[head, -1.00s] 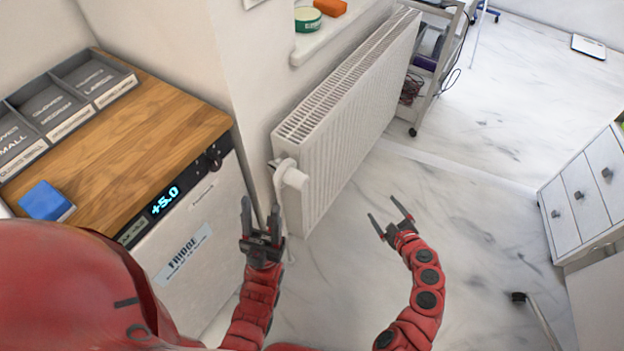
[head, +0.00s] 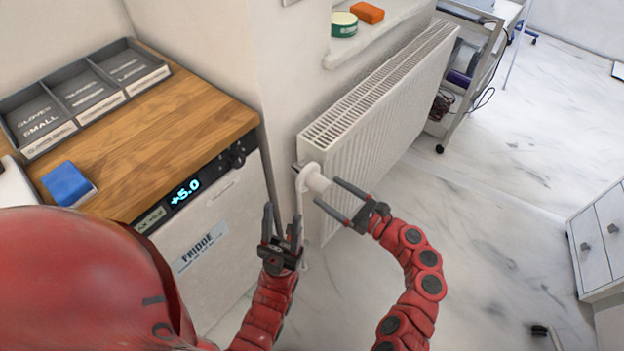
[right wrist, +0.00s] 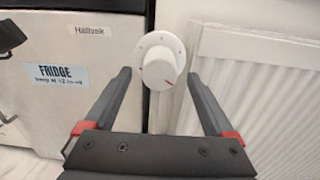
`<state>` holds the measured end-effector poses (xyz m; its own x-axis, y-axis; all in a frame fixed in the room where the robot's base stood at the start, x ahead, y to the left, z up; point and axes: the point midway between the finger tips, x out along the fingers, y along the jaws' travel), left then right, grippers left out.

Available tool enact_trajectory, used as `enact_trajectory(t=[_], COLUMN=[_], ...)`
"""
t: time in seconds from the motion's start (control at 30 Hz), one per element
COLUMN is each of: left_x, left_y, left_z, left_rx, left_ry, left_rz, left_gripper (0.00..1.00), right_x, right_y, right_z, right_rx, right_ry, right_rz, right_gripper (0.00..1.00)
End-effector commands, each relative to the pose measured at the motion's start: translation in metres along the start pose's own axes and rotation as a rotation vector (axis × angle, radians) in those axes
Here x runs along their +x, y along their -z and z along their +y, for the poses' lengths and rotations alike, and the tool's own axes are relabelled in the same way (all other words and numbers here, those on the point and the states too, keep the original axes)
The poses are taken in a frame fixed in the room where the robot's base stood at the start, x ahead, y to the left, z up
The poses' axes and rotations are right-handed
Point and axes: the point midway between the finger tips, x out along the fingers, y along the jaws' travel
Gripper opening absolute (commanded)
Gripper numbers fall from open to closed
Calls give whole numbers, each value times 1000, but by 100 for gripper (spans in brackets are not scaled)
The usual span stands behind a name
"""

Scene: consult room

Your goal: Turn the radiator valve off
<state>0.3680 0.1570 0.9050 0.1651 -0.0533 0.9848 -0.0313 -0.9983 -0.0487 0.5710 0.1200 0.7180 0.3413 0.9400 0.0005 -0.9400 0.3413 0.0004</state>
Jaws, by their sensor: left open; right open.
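The white radiator valve (head: 315,180) sits at the near end of the white radiator (head: 375,110), beside the fridge. In the right wrist view the valve knob (right wrist: 158,66) faces me, with a red mark at its lower right and small marks around its rim. My right gripper (head: 326,198) is open, its fingers pointing toward the valve; in the wrist view the knob shows between and beyond the fingertips (right wrist: 158,78). I cannot tell that either finger touches it. My left gripper (head: 282,222) is open and empty, pointing up between the fridge and the valve.
The fridge (head: 218,238) with a +5.0 display stands at the left under a wooden top (head: 170,130) holding glove trays (head: 55,140) and a blue item (head: 66,182). A windowsill (head: 372,38) is above the radiator. A trolley (head: 470,90) stands beyond.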

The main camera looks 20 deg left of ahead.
Motion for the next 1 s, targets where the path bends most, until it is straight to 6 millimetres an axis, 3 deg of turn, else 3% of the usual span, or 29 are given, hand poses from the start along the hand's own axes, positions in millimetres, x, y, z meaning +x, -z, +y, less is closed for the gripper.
enact_trajectory(t=[0.1, 0.3, 0.73, 1.0], left_x=[-2, -5, -6, -6], left_y=[0, -1, -1, -1], left_z=[0, 0, 0, 0], left_rx=[0, 0, 0, 0], left_ry=[0, 0, 0, 0], left_rz=[0, 0, 0, 0], left_gripper=[50, 50, 50, 50], right_x=[28, 59, 70, 70], right_y=[0, 0, 1, 1], right_z=[1, 1, 0, 0], right_rx=[-1, -1, 0, 0], right_ry=[-6, -2, 1, 1], right_rz=[0, -1, 1, 1], right_gripper=[89, 89, 89, 42])
